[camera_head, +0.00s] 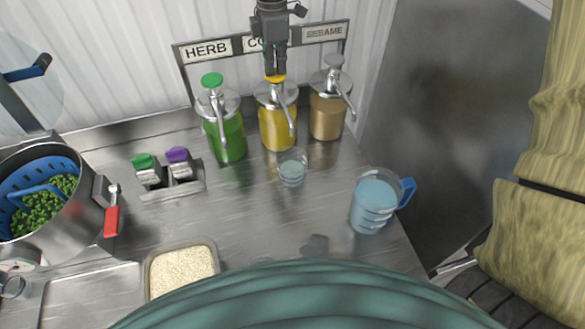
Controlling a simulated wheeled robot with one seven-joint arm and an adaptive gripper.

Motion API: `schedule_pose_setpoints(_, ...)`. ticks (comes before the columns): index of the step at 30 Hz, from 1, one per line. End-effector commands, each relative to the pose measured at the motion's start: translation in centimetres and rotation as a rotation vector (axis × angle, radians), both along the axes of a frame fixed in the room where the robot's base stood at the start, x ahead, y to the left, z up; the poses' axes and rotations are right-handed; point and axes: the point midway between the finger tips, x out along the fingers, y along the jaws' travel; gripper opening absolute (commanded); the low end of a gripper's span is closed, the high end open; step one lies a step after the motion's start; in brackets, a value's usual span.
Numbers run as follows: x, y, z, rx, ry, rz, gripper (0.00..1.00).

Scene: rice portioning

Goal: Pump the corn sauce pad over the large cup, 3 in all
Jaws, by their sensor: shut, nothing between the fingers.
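The corn sauce dispenser (277,125) is a clear jar of yellow sauce with a steel lid and a yellow pad (276,78) on top. It stands between the green and brown dispensers, under a sign (251,43) partly hidden by my gripper. My gripper (276,70) is shut and empty, pointing down right at the yellow pad; I cannot tell whether it touches. A clear cup (292,169) stands in front of the jar, below the end of its spout. I cannot tell what is inside the cup.
Green herb (228,138) and brown sesame (326,116) dispensers flank the corn one. A blue-handled jug (372,205) stands at the right. Left are a two-slot holder (172,187), a pot of peas (75,235) and a rice tray (181,244).

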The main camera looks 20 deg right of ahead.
Motion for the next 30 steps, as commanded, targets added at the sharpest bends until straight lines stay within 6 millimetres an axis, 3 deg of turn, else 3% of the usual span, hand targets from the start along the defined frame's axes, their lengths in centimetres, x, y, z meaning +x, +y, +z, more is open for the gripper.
schedule_pose_setpoints(22,0.0,0.0,3.6,0.000,0.000,0.000,0.00)
schedule_pose_setpoints(30,0.0,0.0,3.8,0.000,0.000,0.000,0.00)
